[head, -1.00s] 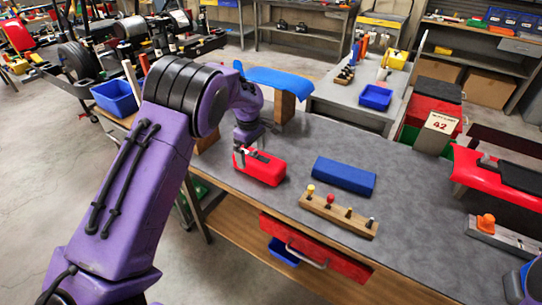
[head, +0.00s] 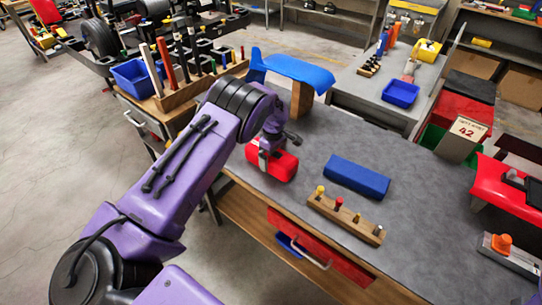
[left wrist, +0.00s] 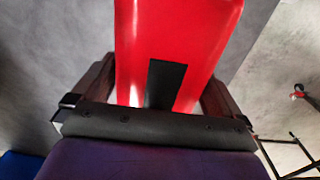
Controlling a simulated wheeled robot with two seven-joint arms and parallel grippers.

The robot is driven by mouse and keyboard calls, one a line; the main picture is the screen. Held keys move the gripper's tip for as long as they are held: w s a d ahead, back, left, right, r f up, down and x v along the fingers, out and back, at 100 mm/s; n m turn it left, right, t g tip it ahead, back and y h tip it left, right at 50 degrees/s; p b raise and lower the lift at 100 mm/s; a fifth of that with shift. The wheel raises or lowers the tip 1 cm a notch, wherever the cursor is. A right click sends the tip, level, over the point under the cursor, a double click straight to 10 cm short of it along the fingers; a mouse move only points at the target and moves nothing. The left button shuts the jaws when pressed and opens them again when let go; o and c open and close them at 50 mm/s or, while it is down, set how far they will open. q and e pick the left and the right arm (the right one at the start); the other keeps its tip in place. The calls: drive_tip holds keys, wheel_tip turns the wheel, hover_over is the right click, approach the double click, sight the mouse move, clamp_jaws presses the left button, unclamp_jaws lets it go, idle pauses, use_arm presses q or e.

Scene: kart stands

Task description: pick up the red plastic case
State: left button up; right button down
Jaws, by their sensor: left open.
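The red plastic case (head: 284,166) lies on the grey top of the workbench (head: 310,230), near its left edge in the head view. My left gripper (head: 264,157) is at the case, with a finger showing against its near side; the wrist and jaws hide part of the case. In the left wrist view the red case (left wrist: 205,30), with a black patch, runs between the two fingers of my left gripper (left wrist: 160,80). The jaws are open, one finger on each side. I cannot tell whether either touches it. My right gripper is not in view.
A blue case (head: 356,177) lies right of the red one. A wooden block with several knobbed pegs (head: 345,218) stands in front of it. A blue curved panel on a wooden stand (head: 292,70) rises behind my gripper. The bench's right part has free room.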

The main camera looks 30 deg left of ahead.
use_arm(q)
drive_tip(key=shift+a, duration=0.15)
drive_tip(key=c, duration=0.9)
